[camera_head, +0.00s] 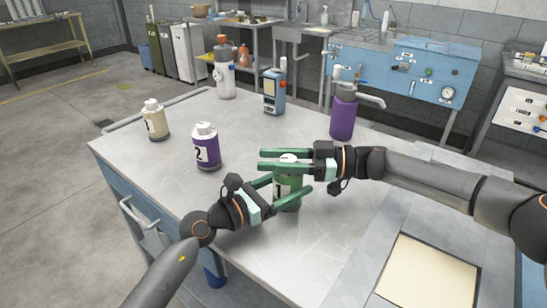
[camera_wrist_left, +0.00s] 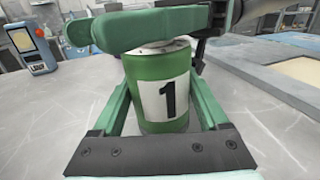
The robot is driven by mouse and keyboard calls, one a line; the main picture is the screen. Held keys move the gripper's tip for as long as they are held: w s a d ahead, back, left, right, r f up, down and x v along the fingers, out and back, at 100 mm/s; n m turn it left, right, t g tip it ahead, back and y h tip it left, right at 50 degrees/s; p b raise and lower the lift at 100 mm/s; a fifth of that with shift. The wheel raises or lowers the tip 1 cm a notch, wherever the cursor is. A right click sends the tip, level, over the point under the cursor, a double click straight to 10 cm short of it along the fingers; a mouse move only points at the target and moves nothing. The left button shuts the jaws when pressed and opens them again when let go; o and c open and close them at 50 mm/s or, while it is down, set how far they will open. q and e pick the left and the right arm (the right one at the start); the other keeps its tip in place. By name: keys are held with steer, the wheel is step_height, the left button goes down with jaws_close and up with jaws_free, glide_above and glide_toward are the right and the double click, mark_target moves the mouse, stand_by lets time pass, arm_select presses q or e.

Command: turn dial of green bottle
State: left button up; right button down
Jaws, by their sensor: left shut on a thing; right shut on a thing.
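The green bottle (camera_head: 289,186) stands upright on the metal table, partly hidden by my grippers. In the left wrist view, the green bottle (camera_wrist_left: 150,68) shows a white label with a black 1. My left gripper (camera_head: 292,184) comes from the lower left and is shut around the bottle's body, one finger on each side. My right gripper (camera_head: 268,159) comes from the right and is shut on the white dial (camera_head: 288,157) at the bottle's top. In the left wrist view, a green finger of my right gripper (camera_wrist_left: 150,30) covers the dial.
A purple bottle marked 2 (camera_head: 206,148) and a cream bottle (camera_head: 155,120) stand to the left. A purple pump bottle (camera_head: 343,112), a blue device (camera_head: 273,92) and a white-grey bottle (camera_head: 224,70) stand behind. The table (camera_head: 150,165) is clear at front left.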

arm_select(q)
steer(key=shift+s+d+f, duration=0.1)
steer(key=shift+d, duration=0.05)
arm_select(e)
steer(key=shift+s+n+g, duration=0.1)
steer(key=shift+n+g, duration=0.3)
steer(key=shift+g, duration=0.2)
steer(key=shift+c, duration=2.2)
jaws_free()
steer(key=shift+d, duration=0.1)
steer(key=d, duration=1.2)
steer(key=shift+w, duration=0.4)
arm_select(q)
steer(key=o, duration=1.6)
steer(key=shift+c, duration=0.2)
arm_select(e)
steer(key=shift+a, duration=0.1)
